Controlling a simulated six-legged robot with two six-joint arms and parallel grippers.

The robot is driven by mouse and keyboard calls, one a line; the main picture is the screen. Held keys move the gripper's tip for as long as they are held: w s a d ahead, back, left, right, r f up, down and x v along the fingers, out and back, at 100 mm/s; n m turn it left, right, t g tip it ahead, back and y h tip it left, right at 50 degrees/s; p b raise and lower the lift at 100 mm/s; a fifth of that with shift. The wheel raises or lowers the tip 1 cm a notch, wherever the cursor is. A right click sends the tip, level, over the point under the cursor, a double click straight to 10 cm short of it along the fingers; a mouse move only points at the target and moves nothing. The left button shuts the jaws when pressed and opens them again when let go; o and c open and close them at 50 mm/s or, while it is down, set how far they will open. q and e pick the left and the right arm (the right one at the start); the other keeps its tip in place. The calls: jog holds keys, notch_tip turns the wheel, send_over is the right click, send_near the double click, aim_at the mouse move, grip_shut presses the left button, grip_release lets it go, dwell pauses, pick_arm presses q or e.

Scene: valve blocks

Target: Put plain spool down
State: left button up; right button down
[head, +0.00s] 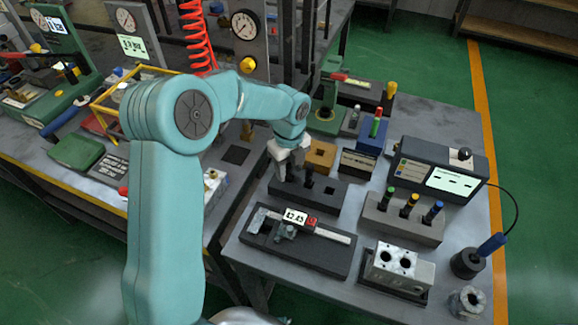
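My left gripper (290,172) points down over the left part of a dark rectangular block (335,198) with square openings, on the right-hand table. A small dark upright piece (309,177) stands at the block just right of the fingers; I cannot tell whether it is the plain spool. The fingers are small and partly hidden by my wrist, so I cannot tell their gap or whether a spool is between them. A metal valve block (398,262) with two round bores sits at the table's front. My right gripper is not in view.
A rack with green, yellow and blue-topped tools (404,214) stands right of the dark block. A caliper fixture (300,240) lies in front of it. A grey device (438,170), an orange-brown block (320,156) and a blue-handled tool in a holder (467,263) surround it.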

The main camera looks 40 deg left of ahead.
pick_arm(q)
jog(key=shift+r, duration=0.1)
jog(key=shift+r, duration=0.25)
notch_tip(320, 180, up, 11)
jog(key=shift+p, duration=0.3)
jog(key=shift+r, duration=0.4)
